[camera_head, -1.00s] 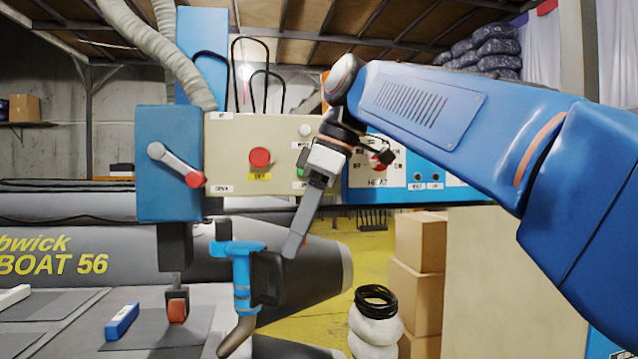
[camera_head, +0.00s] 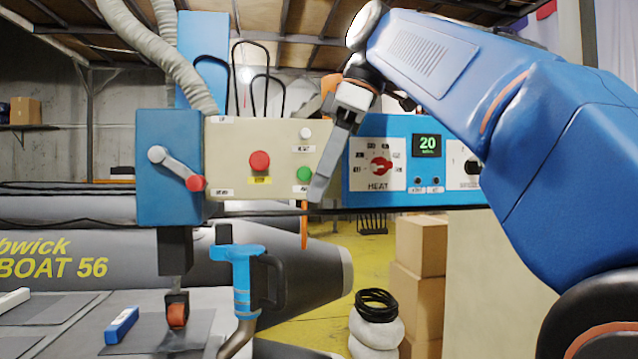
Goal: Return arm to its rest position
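My blue arm comes in from the right and bends down at its wrist. My gripper (camera_head: 316,192) points down in front of the cream control panel (camera_head: 231,136), just right of the green button (camera_head: 304,173). One grey finger shows clearly, and an orange strip hangs just below and left of it. I cannot tell whether the fingers are open or shut, and nothing is seen held. The blue heat panel (camera_head: 363,196) beside it reads 20, with a red knob (camera_head: 380,163).
The red button (camera_head: 259,160) and the red-tipped lever (camera_head: 176,167) are left of my gripper. A blue hot-air tool (camera_head: 242,285) stands below. Grey boat tubes (camera_head: 110,246) fill the left. Cardboard boxes (camera_head: 420,285) and black coils (camera_head: 376,304) stand at lower right.

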